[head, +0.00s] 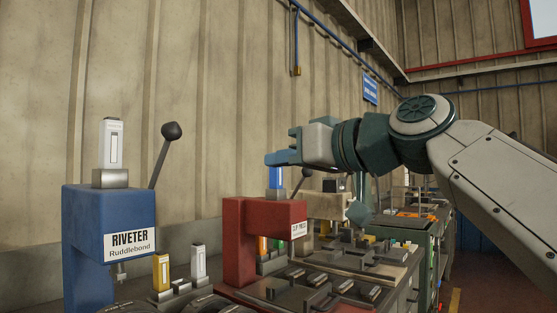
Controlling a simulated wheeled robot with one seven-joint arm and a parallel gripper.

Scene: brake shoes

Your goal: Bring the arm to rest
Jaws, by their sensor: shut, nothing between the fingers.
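My gripper (272,158) is at the end of my arm, which reaches in from the right side of the head view. I cannot tell whether the fingers touch that part. The arm is bent, with its wrist about level with the forearm joint.
A blue riveter (110,235) with a black-knobbed lever (172,131) stands at the left. Yellow and white cartridges (161,270) stand beside it. A bench with metal fixtures (335,282) fills the lower middle.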

